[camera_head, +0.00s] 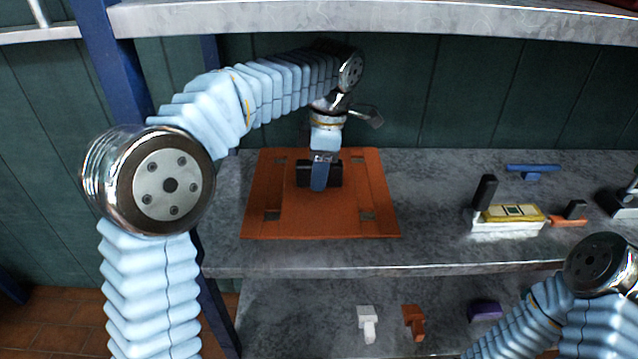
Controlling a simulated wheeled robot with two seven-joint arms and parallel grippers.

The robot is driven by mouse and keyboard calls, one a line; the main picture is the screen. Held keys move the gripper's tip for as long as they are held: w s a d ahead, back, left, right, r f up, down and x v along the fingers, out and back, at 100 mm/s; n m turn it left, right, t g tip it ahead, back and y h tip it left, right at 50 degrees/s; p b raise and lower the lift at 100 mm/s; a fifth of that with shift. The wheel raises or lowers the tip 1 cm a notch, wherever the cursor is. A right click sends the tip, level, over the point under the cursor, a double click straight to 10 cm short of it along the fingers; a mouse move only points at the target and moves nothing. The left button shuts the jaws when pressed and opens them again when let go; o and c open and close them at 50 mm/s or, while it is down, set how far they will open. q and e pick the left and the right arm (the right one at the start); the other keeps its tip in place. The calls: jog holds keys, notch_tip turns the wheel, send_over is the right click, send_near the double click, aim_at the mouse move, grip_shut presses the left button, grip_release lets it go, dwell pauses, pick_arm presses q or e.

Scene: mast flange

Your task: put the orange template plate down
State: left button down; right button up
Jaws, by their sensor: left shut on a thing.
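The orange template plate (278,215) is a flat square with small cut-outs near its corners and a black block handle (304,172) in its middle. It lies flat on, or just above, the left part of the grey shelf; I cannot tell if it touches. My left gripper (320,184) comes down from above and is shut on the black handle, whose middle it hides. My right arm shows at the lower right, but its gripper is out of the picture.
A yellow-topped white device (512,213), a blue piece (533,169) and a small orange piece (568,221) stand on the shelf's right. Another shelf board (380,20) runs overhead. A lower shelf (290,310) holds white, orange and purple pieces. The shelf between plate and device is clear.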

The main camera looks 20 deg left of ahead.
pick_arm(q)
notch_tip(320, 180, down, 3)
jog(key=shift+r, duration=0.1)
jog(key=shift+w+f, duration=0.15)
jog(key=shift+f, duration=0.25)
jog(key=shift+f, duration=0.1)
jog(key=c, duration=0.8)
grip_release()
jog(key=shift+o, duration=0.2)
jog(key=r, duration=0.5)
jog(key=r+p, duration=0.1)
jog(key=r, duration=0.1)
jog(key=shift+w+d+r, duration=0.15)
jog(key=shift+d+r, duration=0.2)
jog(key=shift+d, duration=0.05)
